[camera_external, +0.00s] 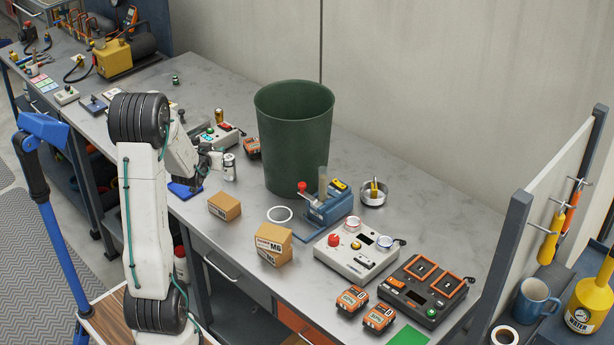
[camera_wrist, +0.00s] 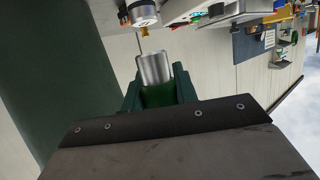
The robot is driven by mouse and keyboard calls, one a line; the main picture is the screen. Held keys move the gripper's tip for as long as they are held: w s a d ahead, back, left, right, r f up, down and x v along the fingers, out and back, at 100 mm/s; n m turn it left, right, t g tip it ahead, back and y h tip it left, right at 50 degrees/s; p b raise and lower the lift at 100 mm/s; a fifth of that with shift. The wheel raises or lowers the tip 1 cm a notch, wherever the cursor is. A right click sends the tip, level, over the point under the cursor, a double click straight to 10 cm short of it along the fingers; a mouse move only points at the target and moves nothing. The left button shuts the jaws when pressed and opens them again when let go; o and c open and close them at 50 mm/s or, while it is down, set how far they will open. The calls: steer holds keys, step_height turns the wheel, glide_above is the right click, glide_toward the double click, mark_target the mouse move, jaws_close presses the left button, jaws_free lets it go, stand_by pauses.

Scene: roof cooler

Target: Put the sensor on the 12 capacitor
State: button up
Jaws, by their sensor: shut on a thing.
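My gripper (camera_external: 217,158) is over the near part of the bench, left of the green bin. In the wrist view its dark green fingers (camera_wrist: 160,92) are shut on a small cylinder (camera_wrist: 154,68), silver at the far end and green nearer me. A silver cylindrical part (camera_external: 229,168) shows at the gripper's tip in the external view; it is too small to tell where the held piece ends. Another silver round part with a gold tip (camera_wrist: 142,12) shows at the top of the wrist view. No "12" mark is readable, and I cannot tell which part is the sensor.
A tall green bin (camera_external: 295,140) stands right of my gripper. A cardboard box (camera_external: 224,206) is near the front edge, with a blue item (camera_external: 185,188) to its left. A grey control box (camera_external: 218,134) sits behind my gripper. Bare bench lies behind the bin.

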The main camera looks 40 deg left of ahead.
steer(key=w+a, duration=0.1)
steer(key=w, duration=0.2)
steer(key=w+a, duration=0.2)
steer(key=w, duration=0.1)
steer(key=w+a+f, duration=0.1)
steer(key=w, duration=0.2)
steer(key=shift+w+a, duration=0.1)
steer(key=shift+a, duration=0.15)
steer(key=shift+f, duration=1.7)
steer(key=shift+f, duration=0.15)
steer(key=o, duration=1)
steer(key=shift+r, duration=0.2)
steer(key=v, duration=1.2)
